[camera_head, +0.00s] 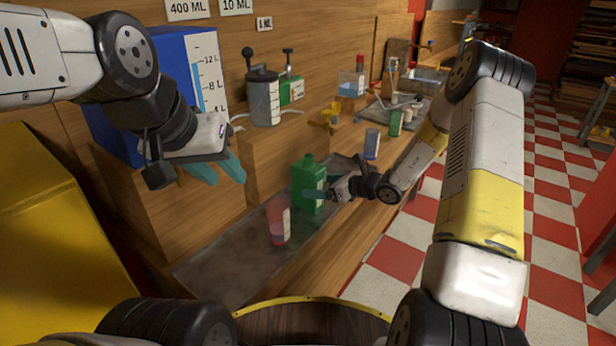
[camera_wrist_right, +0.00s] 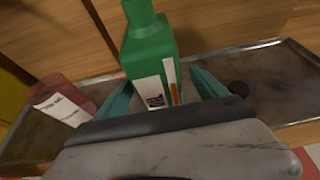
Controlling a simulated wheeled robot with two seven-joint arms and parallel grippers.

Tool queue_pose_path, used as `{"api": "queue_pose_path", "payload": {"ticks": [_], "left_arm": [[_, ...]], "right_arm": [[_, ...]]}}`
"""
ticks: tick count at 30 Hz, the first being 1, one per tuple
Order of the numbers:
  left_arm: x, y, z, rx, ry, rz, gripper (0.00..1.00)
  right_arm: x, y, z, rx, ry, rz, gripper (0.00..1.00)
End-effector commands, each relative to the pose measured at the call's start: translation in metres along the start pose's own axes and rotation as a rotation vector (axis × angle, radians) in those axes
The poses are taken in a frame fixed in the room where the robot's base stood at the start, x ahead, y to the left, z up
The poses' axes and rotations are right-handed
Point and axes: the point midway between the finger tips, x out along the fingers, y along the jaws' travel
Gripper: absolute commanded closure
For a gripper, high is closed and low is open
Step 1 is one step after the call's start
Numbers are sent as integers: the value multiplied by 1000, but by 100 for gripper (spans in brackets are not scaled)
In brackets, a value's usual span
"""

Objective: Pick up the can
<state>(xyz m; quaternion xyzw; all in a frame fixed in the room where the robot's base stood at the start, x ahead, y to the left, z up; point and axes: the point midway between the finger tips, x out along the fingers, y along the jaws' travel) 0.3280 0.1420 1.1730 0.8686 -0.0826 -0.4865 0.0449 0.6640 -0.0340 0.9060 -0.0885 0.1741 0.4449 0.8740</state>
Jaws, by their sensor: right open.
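A green can (camera_head: 309,184) with a white label and a narrow neck stands upright on the grey tray on the bench in the head view. My right gripper (camera_head: 318,195) is open beside it, on its right. In the right wrist view the green can (camera_wrist_right: 152,55) stands between the lines of the two teal fingers of my right gripper (camera_wrist_right: 160,92), with a finger on each side. Its lower part is hidden by the gripper body. My left gripper (camera_head: 220,170) is at the upper left, above the bench and away from the can, with teal fingers apart and nothing between them.
A red labelled container (camera_head: 278,222) stands left of the green can on the tray (camera_head: 215,272); it also shows in the wrist view (camera_wrist_right: 62,100). A wooden box (camera_head: 275,160) is behind. A blue-and-white can (camera_head: 372,143) and a green cylinder (camera_head: 395,123) stand further right.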

Motion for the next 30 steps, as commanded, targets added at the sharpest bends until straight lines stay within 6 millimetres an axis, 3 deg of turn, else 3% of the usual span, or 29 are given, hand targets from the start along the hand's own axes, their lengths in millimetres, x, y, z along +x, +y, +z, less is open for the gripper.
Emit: {"api": "queue_pose_path", "payload": {"ticks": [9, 16, 28, 30], "left_arm": [[0, 0, 0, 0, 0, 0, 64], [0, 0, 0, 0, 0, 0, 64], [0, 0, 0, 0, 0, 0, 64], [0, 0, 0, 0, 0, 0, 64]], "right_arm": [[43, 2, 4, 1, -1, 2, 18], [44, 2, 4, 1, -1, 0, 20], [44, 2, 4, 0, 0, 0, 99], [44, 2, 4, 0, 0, 0, 100]]}}
